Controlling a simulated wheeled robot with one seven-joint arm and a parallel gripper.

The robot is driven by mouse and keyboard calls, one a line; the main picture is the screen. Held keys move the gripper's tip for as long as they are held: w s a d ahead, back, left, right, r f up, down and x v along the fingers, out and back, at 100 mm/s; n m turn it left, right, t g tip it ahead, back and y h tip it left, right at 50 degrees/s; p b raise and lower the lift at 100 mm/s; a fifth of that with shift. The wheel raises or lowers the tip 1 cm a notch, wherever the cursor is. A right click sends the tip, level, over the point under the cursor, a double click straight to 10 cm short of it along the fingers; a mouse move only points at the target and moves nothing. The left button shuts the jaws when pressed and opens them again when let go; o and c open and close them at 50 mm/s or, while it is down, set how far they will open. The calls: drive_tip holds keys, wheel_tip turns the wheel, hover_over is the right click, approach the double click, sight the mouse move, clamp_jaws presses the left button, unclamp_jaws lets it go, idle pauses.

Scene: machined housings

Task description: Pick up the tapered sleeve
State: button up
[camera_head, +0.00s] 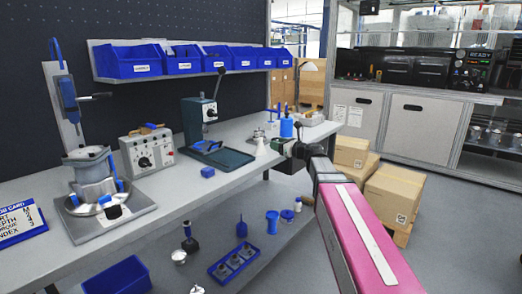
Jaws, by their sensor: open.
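A small pale, cone-shaped piece (261,147), which looks like the tapered sleeve, stands upright on the bench (228,180) near its front edge. My gripper (279,146) is at the end of my pink arm, just right of this piece and at about its height. A small gap seems to separate them. The gripper is open and small in view; its fingers are hard to make out.
A dark green press (200,124) stands left of the cone, with a blue block (207,172) in front. Blue bottles (286,126) stand behind my gripper. Below, a shelf holds a blue tray (234,262). Cardboard boxes (394,192) stand right of my arm.

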sight(261, 143)
drive_tip(key=x, duration=0.5)
drive_tip(key=shift+w+a+r, duration=0.1)
drive_tip(key=shift+w, duration=0.05)
drive_tip(key=shift+f+x, duration=0.15)
drive_tip(key=shift+x, duration=1.25)
drive_tip(key=shift+f+x, duration=0.15)
drive_tip(key=shift+x, duration=1.25)
clamp_jaws()
